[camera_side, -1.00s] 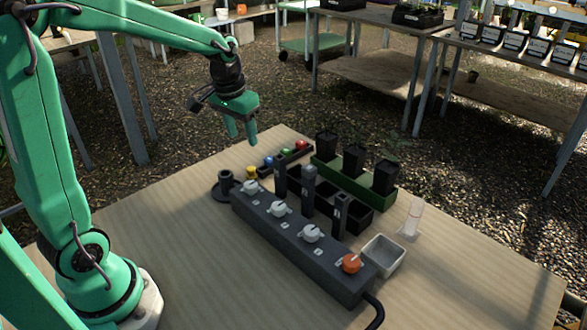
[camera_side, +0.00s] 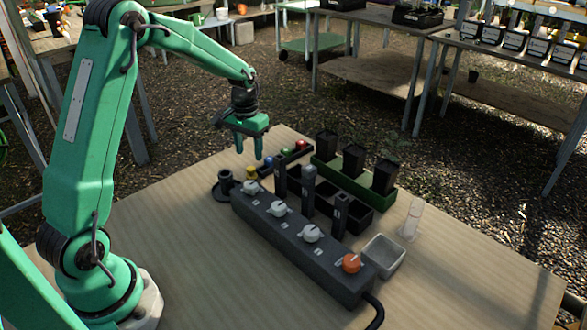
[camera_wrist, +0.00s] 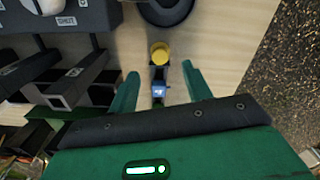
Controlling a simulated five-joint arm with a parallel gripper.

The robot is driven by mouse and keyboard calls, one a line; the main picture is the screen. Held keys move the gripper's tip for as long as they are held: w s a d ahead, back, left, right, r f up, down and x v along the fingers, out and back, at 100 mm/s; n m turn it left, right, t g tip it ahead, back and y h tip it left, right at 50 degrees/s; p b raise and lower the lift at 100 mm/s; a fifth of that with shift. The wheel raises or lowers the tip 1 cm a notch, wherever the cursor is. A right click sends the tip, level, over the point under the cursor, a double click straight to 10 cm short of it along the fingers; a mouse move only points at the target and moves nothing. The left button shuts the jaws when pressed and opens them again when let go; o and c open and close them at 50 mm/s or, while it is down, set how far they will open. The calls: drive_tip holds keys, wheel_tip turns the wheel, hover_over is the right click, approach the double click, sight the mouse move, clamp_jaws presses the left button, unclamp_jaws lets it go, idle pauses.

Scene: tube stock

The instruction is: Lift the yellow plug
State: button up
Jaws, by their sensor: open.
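The yellow plug (camera_side: 251,172) stands at the near left end of a dark rack that also holds blue, green and red plugs. In the wrist view the yellow plug (camera_wrist: 160,52) shows its round top, with a blue plug (camera_wrist: 158,91) beside it, nearer my gripper. My gripper (camera_side: 249,157) is open and empty, pointing down above the rack's left end. In the wrist view my fingers (camera_wrist: 160,80) are spread to either side of the row, with the blue plug between them in the picture and the yellow plug just beyond the tips.
A round black holder (camera_side: 225,186) stands left of the yellow plug. A grey box with knobs (camera_side: 295,240) lies in front, with dark upright posts behind it. A green tray (camera_side: 350,182) holds black pots. A white bin (camera_side: 383,256) stands at right. The table's left front is clear.

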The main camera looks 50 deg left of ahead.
sight(251, 168)
drive_tip(key=shift+f, duration=3.8)
drive_tip(key=c, duration=1)
drive_tip(key=shift+c, duration=0.2)
drive_tip(key=shift+r, duration=0.1)
drive_tip(key=shift+r, duration=4.95)
drive_tip(key=shift+s, duration=0.1)
